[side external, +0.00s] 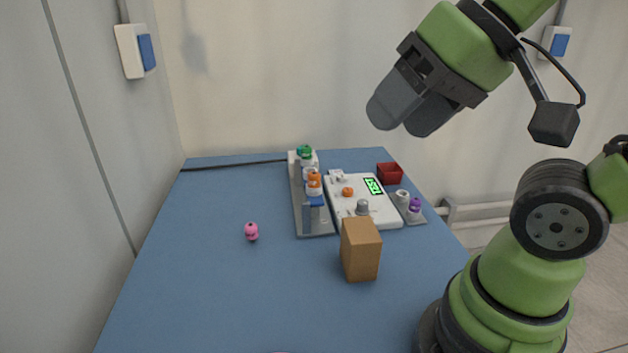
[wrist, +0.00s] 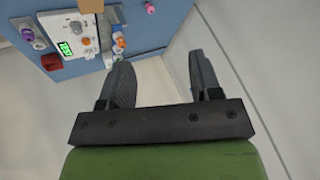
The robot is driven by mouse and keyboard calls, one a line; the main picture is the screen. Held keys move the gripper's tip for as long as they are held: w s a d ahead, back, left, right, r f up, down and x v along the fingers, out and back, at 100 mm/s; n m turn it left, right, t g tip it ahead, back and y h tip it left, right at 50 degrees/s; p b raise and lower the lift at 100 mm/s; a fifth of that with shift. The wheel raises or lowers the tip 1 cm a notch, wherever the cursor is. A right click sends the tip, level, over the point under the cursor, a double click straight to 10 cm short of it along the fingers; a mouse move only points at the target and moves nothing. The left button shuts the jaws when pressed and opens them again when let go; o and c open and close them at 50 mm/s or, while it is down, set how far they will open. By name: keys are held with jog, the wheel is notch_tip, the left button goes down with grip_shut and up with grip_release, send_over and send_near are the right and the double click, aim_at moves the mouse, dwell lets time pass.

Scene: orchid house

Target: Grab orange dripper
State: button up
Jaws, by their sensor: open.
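Orange pieces show in two places: orange-topped pieces (side external: 314,186) stand in the grey rack (side external: 316,229), and a small orange piece (side external: 348,192) sits on the white device (side external: 383,215). In the wrist view, one orange piece (wrist: 86,42) is on the white device and more orange (wrist: 119,40) shows at the rack. I cannot tell which is the dripper. My gripper (side external: 406,116) is open and empty, high above the far right of the table. In the wrist view, its fingers (wrist: 160,66) are apart with wall and floor between them.
A brown block (side external: 361,250) stands in front of the device. A red box (side external: 390,173) and a grey tray with white and purple pieces (side external: 414,206) are to the right. A pink piece (side external: 251,231) lies left of the rack. The table's left and front are mostly clear.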

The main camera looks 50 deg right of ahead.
jog(key=w+d+r+g, duration=0.2)
jog(key=w+d, duration=0.1)
jog(key=w, duration=0.5)
jog(key=g+h, duration=0.2)
jog(key=g, duration=0.3)
send_over(314, 173)
notch_tip(314, 173, down, 16)
jog(key=shift+w+d+f, duration=0.1)
jog(key=shift+f, duration=3.15)
jog(key=c, duration=1)
